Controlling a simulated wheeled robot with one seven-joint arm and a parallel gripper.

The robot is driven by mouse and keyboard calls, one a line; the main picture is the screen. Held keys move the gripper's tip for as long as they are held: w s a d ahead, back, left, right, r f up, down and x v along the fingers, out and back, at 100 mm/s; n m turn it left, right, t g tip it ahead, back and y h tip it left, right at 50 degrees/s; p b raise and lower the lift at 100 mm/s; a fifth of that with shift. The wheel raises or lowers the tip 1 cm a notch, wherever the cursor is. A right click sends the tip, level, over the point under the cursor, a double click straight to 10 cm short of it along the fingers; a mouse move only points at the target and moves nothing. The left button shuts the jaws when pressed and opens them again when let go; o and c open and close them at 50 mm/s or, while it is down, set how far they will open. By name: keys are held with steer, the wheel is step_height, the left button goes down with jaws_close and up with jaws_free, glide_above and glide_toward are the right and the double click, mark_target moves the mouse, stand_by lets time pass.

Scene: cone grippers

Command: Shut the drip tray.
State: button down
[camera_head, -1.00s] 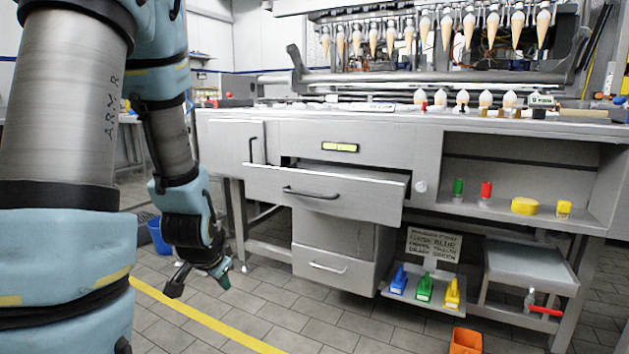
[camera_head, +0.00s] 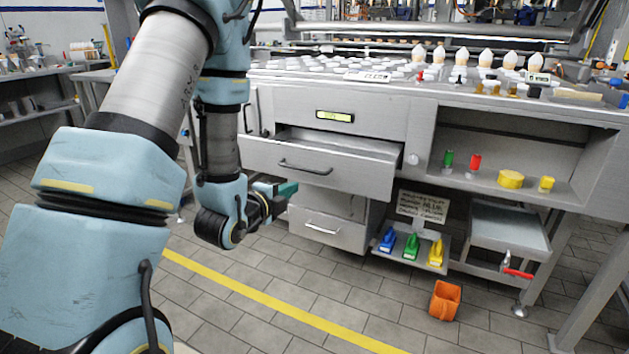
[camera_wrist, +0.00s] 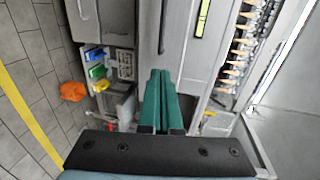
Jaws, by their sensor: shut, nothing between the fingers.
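The drip tray appears to be the wide grey drawer (camera_head: 325,168) under the yellow label in the head view. It stands pulled out of the cabinet, with a gap behind its front and a dark bar handle. Its front and handle also show in the wrist view (camera_wrist: 163,30). My gripper (camera_head: 287,189) is shut and empty, just below the left part of the drawer front. Its green fingers (camera_wrist: 160,75) point toward the cabinet in the wrist view. I cannot tell whether they touch the drawer.
A lower drawer (camera_head: 325,228) sits beneath. A grey stand (camera_head: 508,228) has a red-handled valve (camera_head: 517,272).

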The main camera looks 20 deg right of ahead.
steer(key=shift+w+d+f+b, duration=0.45)
steer(key=shift+w+d+b, duration=0.05)
steer(key=shift+b, duration=2.2)
steer(key=shift+d+b, duration=0.1)
steer(key=shift+b, duration=0.5)
glide_toward(320, 174)
steer(key=x, duration=0.6)
steer(key=shift+w+d, duration=0.25)
steer(key=shift+w, duration=0.1)
steer(key=shift+w+d, duration=0.1)
